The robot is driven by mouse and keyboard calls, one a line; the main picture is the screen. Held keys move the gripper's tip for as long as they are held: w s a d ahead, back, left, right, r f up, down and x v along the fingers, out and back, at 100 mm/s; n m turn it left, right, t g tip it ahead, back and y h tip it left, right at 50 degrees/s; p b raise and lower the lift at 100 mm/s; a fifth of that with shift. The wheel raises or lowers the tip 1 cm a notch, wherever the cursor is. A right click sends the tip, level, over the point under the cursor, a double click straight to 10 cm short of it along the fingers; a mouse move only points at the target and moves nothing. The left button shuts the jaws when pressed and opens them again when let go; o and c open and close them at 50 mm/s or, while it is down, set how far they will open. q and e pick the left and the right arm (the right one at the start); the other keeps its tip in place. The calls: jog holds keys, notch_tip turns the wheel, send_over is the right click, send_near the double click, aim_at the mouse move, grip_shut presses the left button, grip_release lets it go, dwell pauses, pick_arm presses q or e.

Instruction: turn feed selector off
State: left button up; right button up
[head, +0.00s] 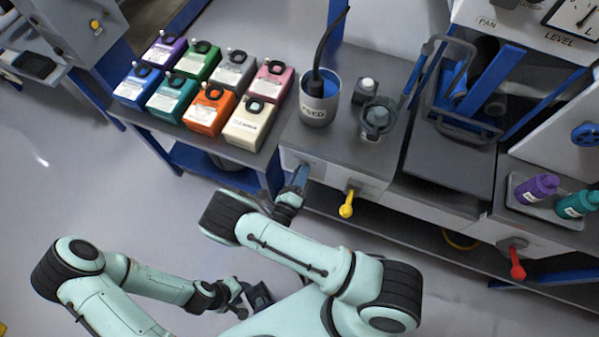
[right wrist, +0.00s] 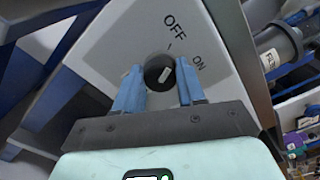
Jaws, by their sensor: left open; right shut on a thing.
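The feed selector (right wrist: 158,72) is a round black knob with a white pointer mark on a light grey panel. OFF is printed above it with a short tick, and ON to its upper right. The white mark points up and right, more toward ON than the OFF tick. My right gripper (right wrist: 160,86) has its blue fingers on either side of the knob, shut on it. In the head view the right gripper (head: 301,176) is at the front of the grey cabinet, and the knob is hidden there. My left gripper (head: 258,299) is open and empty, low over the floor.
A feed cup (head: 319,108) with a black hose stands on the cabinet above the panel. A yellow lever (head: 347,204) sticks out right of my right gripper, and a red lever (head: 516,262) further right. Several coloured cartridges (head: 208,108) stand on the left table.

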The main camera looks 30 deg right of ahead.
jog(key=shift+n, duration=0.6)
jog(key=o, duration=1.1)
jog(key=shift+c, duration=0.2)
jog(key=shift+s+a, duration=0.1)
jog(key=b+v, duration=0.1)
jog(key=v, duration=1.2)
jog(key=shift+a, duration=0.1)
